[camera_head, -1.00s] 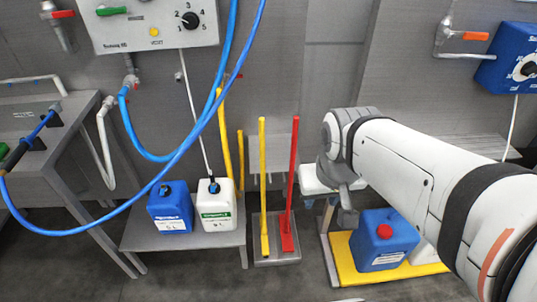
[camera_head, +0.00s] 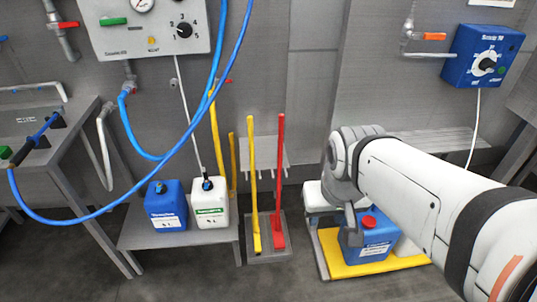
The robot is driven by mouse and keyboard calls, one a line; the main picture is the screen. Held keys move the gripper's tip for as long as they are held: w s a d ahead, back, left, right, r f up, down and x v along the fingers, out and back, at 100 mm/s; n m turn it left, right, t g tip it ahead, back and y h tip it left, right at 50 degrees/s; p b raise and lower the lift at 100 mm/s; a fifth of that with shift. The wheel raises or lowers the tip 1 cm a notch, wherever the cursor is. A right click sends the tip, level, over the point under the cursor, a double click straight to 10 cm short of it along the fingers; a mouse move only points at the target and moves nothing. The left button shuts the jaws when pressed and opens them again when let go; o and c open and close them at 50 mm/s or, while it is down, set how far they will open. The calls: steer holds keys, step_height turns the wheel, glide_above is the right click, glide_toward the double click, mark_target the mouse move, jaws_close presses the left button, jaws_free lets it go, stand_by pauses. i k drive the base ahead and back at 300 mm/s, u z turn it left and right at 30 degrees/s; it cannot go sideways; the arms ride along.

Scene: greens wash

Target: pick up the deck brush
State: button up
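Two long-handled tools stand upright in a low grey holder (camera_head: 268,250) on the floor by the wall: one with a yellow handle (camera_head: 252,185) and one with a red handle (camera_head: 280,170). Their lower ends are small, and I cannot tell which is the deck brush. My arm reaches in from the right. Its end, my gripper (camera_head: 352,228), hangs down right of the red handle, in front of a blue jug, apart from both tools. Its fingers are too unclear to show whether they are open or shut.
The blue jug (camera_head: 375,240) stands on a yellow platform (camera_head: 345,268). Blue (camera_head: 168,210) and white (camera_head: 210,208) canisters stand on a low grey shelf (camera_head: 140,240) at left. A blue hose (camera_head: 130,208) loops across. Floor in front of the holder is clear.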

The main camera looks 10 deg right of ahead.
mark_target(277, 237)
steer(key=z, duration=0.05)
steer(key=i, duration=0.9)
steer(key=u, duration=0.1)
